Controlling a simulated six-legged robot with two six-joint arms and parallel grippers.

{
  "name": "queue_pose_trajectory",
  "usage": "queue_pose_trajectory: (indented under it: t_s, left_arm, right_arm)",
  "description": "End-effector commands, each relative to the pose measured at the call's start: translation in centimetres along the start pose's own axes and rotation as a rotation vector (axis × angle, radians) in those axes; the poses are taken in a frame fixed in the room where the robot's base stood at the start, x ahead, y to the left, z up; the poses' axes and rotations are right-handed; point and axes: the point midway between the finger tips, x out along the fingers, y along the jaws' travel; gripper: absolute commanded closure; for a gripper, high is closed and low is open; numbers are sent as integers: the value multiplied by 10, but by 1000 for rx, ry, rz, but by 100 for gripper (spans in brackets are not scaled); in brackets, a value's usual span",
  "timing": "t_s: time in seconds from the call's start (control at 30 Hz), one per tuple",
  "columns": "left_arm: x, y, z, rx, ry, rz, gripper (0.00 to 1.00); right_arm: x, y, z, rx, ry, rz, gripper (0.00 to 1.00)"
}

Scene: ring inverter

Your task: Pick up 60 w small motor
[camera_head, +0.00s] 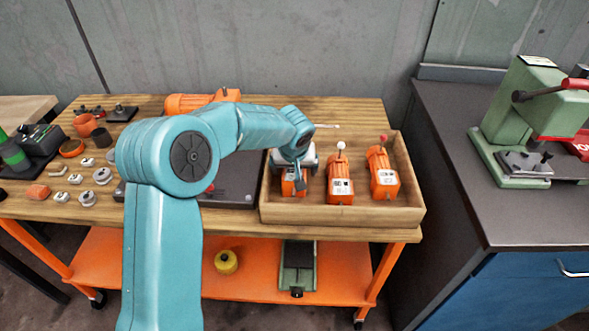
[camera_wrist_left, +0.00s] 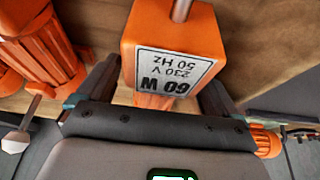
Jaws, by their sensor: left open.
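The 60 w small motor is an orange block with a white label reading 60 W, 230 V, 50 Hz, upside down in the left wrist view (camera_wrist_left: 176,38). In the head view this motor (camera_head: 290,187) is the leftmost in the wooden tray, partly hidden by my gripper. My left gripper (camera_head: 302,178) is over it, jaws open. In the wrist view the dark fingers of this gripper (camera_wrist_left: 158,92) stand on either side of the motor's body. I cannot tell whether they touch it. My right gripper is not in view.
The wooden tray (camera_head: 345,215) also holds a middle motor (camera_head: 340,185) with a white-tipped shaft and a right motor (camera_head: 383,180) with a red-tipped shaft. A larger orange motor (camera_head: 190,103) lies at the back. Small metal parts crowd the left of the workbench. A green press (camera_head: 505,115) stands right.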

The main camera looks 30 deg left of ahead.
Motion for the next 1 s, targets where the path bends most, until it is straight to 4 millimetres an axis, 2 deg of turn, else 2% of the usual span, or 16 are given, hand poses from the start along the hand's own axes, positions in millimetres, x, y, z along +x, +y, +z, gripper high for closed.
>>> queue_pose_trajectory:
  t_s: [0.17,0.2,0.47,0.5,0.83,1.0]
  left_arm:
    - [0,0,0,0,1,0,6]
    - [0,0,0,0,0,0,13]
    - [0,0,0,0,0,0,98]
    - [0,0,0,0,0,0,100]
    - [-4,0,-3,-1,6,2,100]
    - [-17,0,-9,-3,9,3,100]
  right_arm:
    - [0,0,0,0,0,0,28]
    - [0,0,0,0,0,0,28]
    - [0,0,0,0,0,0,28]
    - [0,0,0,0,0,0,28]
    - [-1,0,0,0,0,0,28]
    - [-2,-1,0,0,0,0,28]
